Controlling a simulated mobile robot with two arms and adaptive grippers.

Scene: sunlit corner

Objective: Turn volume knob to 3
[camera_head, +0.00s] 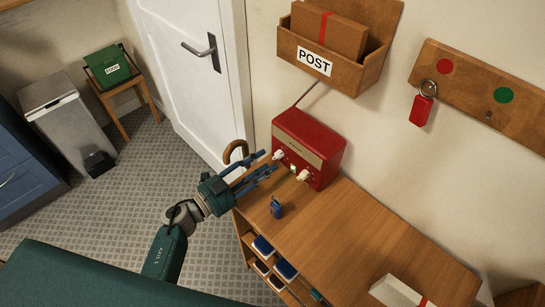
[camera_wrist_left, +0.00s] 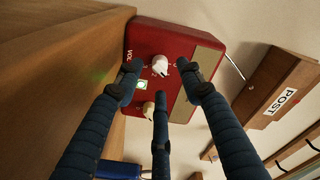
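The red radio (camera_head: 312,140) stands on the wooden desk against the wall. Its front has a left pale knob (camera_head: 278,154) and a right pale knob (camera_head: 303,175). In the left wrist view, "VOL" lettering shows on the radio (camera_wrist_left: 185,37) beside the upper, white knob (camera_wrist_left: 160,65). The other, cream knob (camera_wrist_left: 149,109) is lower in that picture. My left gripper (camera_head: 268,163) is open in front of the left knob. Its fingers (camera_wrist_left: 160,83) are spread around the white knob in the wrist picture; contact is unclear. The dial numbers are too small to read. My right gripper is not in view.
A small blue object (camera_head: 277,208) sits on the desk (camera_head: 345,220) near the radio. A POST box (camera_head: 330,52) hangs on the wall above it. The desk's middle is clear.

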